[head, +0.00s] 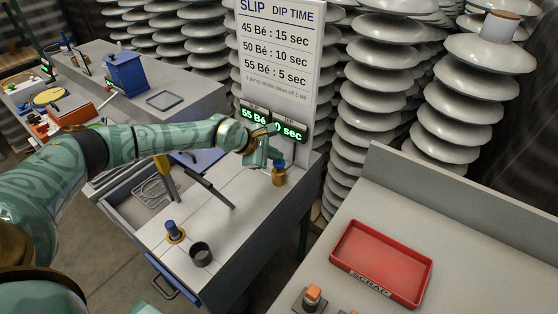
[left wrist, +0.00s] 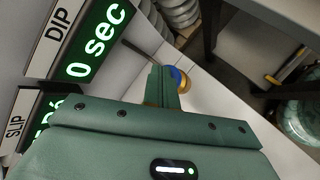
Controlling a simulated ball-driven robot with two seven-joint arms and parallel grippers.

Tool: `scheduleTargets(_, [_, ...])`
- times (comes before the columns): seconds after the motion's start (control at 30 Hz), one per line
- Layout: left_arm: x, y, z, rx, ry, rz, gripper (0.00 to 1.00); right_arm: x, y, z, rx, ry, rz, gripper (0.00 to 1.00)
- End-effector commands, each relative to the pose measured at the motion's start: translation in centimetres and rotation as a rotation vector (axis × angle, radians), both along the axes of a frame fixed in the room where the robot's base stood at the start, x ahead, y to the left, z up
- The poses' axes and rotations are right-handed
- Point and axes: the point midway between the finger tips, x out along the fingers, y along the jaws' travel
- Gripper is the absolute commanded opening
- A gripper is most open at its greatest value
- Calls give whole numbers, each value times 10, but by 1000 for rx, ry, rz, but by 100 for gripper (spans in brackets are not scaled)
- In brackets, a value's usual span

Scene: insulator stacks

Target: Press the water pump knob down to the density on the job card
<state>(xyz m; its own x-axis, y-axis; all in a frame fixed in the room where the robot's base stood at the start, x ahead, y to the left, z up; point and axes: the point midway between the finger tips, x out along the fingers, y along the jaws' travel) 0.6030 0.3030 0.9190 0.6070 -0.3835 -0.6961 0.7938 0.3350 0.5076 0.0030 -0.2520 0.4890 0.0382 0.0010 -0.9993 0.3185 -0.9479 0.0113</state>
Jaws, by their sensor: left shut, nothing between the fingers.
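My left gripper (head: 266,155) is shut and empty, right by a blue knob (head: 279,165) on a brass base at the far right of the grey bench. In the left wrist view the shut fingers (left wrist: 164,88) partly cover that blue knob (left wrist: 179,78); whether they touch it I cannot tell. A second blue knob (head: 172,227) on a brass base stands near the bench's front. No label shows which is the water pump. The green display (head: 255,116) reads 55 Bé and 0 sec. No separate job card is clearly visible. My right gripper is out of view.
A white board (head: 278,50) lists slip densities and dip times behind the bench. A dark cup (head: 201,254) and a dark bar (head: 212,192) are on the bench (head: 225,235). A red scrap tray (head: 381,264) lies on the right table. Insulator stacks (head: 375,100) stand behind.

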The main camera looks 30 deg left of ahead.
Motion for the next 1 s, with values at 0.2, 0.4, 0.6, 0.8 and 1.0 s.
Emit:
scheduleTargets(0.2, [-1,0,-4,1,2,-1,0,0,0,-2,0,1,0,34])
scheduleTargets(0.4, [-1,0,-7,0,3,0,0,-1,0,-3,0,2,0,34])
scheduleTargets(0.6, [-1,0,-10,1,4,0,0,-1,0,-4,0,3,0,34])
scheduleTargets(0.8, [-1,0,-11,1,4,0,0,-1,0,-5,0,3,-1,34])
scheduleTargets(1.0, [-1,0,-10,2,5,0,0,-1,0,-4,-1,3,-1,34])
